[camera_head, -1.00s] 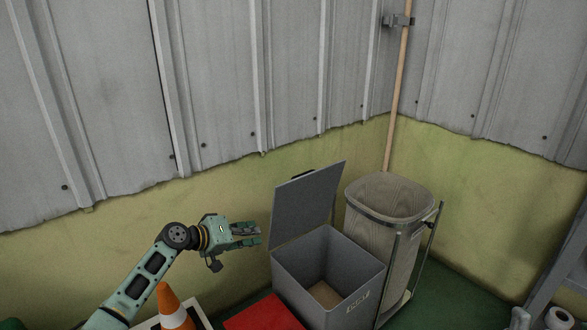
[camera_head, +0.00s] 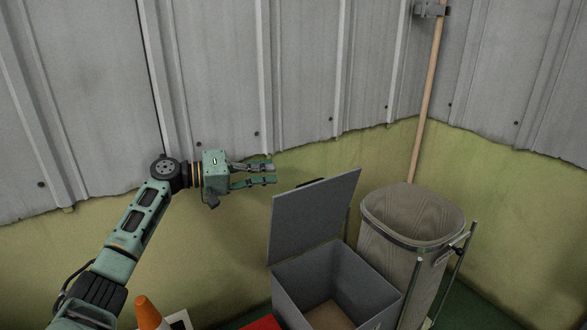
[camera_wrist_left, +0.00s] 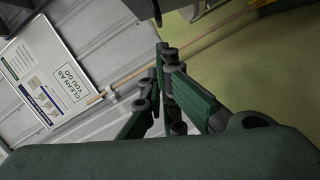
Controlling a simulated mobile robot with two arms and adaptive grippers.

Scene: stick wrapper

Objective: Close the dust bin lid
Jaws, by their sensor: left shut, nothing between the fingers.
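The grey dust bin (camera_head: 351,286) stands at the lower middle of the head view, its box open at the top. Its lid (camera_head: 312,218) stands up on the bin's left rear side, tilted slightly back. My left gripper (camera_head: 275,174) is at the upper left of the lid, near its top edge height, pointing right. It is shut and empty and appears apart from the lid. In the left wrist view the gripper's fingers (camera_wrist_left: 168,70) are together, with a dark edge at the top that I cannot identify for sure. My right gripper is not in view.
A tall ribbed grey bin (camera_head: 412,232) in a metal frame stands right of the dust bin. A wooden pole (camera_head: 427,100) leans in the corner. An orange cone (camera_head: 148,312) and a red thing (camera_head: 262,323) are at the lower left. The walls stand close behind.

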